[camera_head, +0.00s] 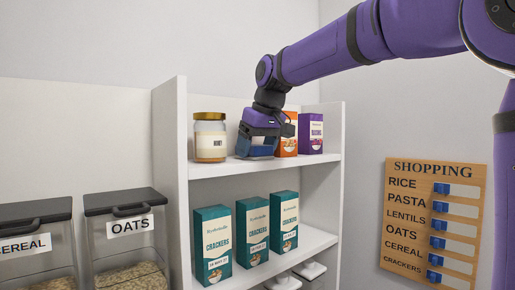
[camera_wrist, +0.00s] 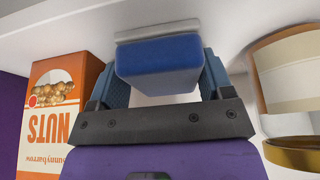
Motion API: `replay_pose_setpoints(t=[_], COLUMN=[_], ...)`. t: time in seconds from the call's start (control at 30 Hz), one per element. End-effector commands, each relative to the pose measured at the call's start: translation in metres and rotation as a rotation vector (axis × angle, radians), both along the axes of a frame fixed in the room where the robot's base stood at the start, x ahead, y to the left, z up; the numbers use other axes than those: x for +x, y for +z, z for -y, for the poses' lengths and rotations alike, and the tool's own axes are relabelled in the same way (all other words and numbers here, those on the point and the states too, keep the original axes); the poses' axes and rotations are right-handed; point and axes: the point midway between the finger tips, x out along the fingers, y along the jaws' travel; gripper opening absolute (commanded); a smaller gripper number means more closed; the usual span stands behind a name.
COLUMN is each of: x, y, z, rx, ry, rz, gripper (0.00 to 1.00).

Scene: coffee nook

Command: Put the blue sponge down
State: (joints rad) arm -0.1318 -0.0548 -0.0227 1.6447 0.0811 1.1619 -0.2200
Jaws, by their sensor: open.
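The blue sponge (camera_wrist: 157,68), with a pale grey layer on its far side, sits between the two fingers in the wrist view. Its grey side faces the white shelf and looks to be at the surface. My gripper (camera_head: 258,151) is low over the upper shelf in the head view, between the honey jar and the nuts box. The jaws are open, with one finger on each side of the sponge. Whether the fingers still touch its sides is hard to tell. In the head view my gripper largely hides the sponge.
A honey jar (camera_head: 210,138) stands left of my gripper on the upper shelf (camera_head: 215,172). An orange nuts box (camera_wrist: 58,105) and a purple box (camera_head: 311,133) stand right of it in the head view. Cracker boxes (camera_head: 252,232) fill the shelf below. A side panel (camera_head: 172,180) bounds the left.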

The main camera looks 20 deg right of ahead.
Motion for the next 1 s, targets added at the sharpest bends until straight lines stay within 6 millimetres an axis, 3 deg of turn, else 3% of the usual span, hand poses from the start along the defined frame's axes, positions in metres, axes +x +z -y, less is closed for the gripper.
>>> replay_pose_setpoints(t=[0.03,0.17,0.6,0.8,1.0], x=[-0.002,-0.007,-0.037,-0.043,-0.045], y=[-0.004,0.014,0.094,0.111,0.114], z=[-0.006,-0.003,0.009,0.012,0.012], rx=[0.0,0.001,0.001,0.001,0.001], ry=[0.013,0.011,0.004,0.004,0.004], rz=[-0.02,-0.015,-0.006,-0.006,-0.006], gripper=[0.89,0.89,0.89,0.89,0.89])
